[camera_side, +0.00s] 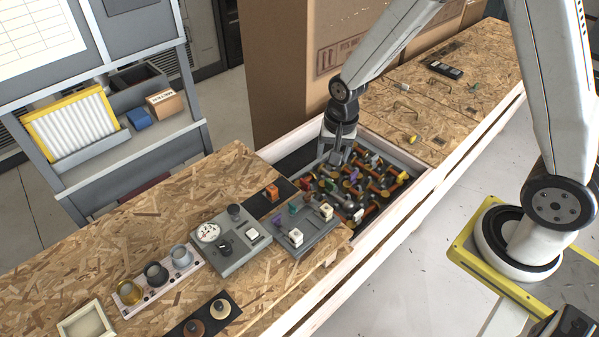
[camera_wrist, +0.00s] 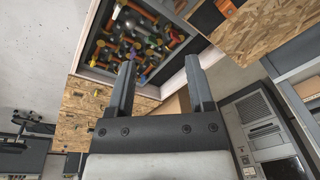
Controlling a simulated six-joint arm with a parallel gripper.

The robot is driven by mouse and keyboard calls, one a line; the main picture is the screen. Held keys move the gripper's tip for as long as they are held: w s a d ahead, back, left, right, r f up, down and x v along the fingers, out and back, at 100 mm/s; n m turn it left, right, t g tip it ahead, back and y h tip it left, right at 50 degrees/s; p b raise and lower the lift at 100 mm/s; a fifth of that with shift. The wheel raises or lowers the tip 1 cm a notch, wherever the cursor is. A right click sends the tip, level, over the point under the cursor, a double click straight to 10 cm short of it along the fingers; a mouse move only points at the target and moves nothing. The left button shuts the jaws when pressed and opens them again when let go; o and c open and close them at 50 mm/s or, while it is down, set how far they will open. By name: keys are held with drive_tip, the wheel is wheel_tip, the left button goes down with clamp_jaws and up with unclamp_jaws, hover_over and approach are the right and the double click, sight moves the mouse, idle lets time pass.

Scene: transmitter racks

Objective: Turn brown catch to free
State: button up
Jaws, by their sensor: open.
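My gripper (camera_side: 335,158) is open and empty, over the back edge of a recessed tray (camera_side: 421,184) of several coloured levers and knobs. In the wrist view, its two fingers (camera_wrist: 160,63) stand apart, with the tray (camera_wrist: 92,62) beyond them, mostly left of the fingers. Several orange-brown levers lie among red, yellow, purple, green and white parts in the tray. An orange-brown block (camera_side: 272,192) stands on a black plate in front of the tray. I cannot tell which part is the brown catch or how it is turned. My gripper hides part of the tray's back.
A grey panel (camera_side: 318,240) with purple, green and white parts lies in front of the tray. Beside it is a grey gauge box (camera_side: 238,262). A cardboard box (camera_side: 285,70) stands behind the tray. Chipboard (camera_side: 475,62) at the back right holds small loose items.

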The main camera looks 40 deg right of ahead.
sight(307, 194)
drive_tip(key=w+f+m, duration=0.2)
drive_tip(key=f, duration=0.1)
drive_tip(key=w+f+m+g, duration=0.1)
drive_tip(key=w+f+m, duration=0.1)
drive_tip(key=f+m, duration=0.1)
drive_tip(key=w+a+f+m, duration=0.1)
drive_tip(key=w+f+m, duration=0.1)
drive_tip(key=f, duration=0.2)
drive_tip(key=shift+f+m, duration=0.2)
drive_tip(key=shift+m, duration=0.2)
drive_tip(key=shift+w+a+f+m, duration=0.1)
drive_tip(key=shift+w+f+m, duration=0.15)
drive_tip(key=shift+f+m, duration=0.35)
drive_tip(key=shift+f, duration=0.15)
drive_tip(key=shift+f, duration=3.75)
clamp_jaws()
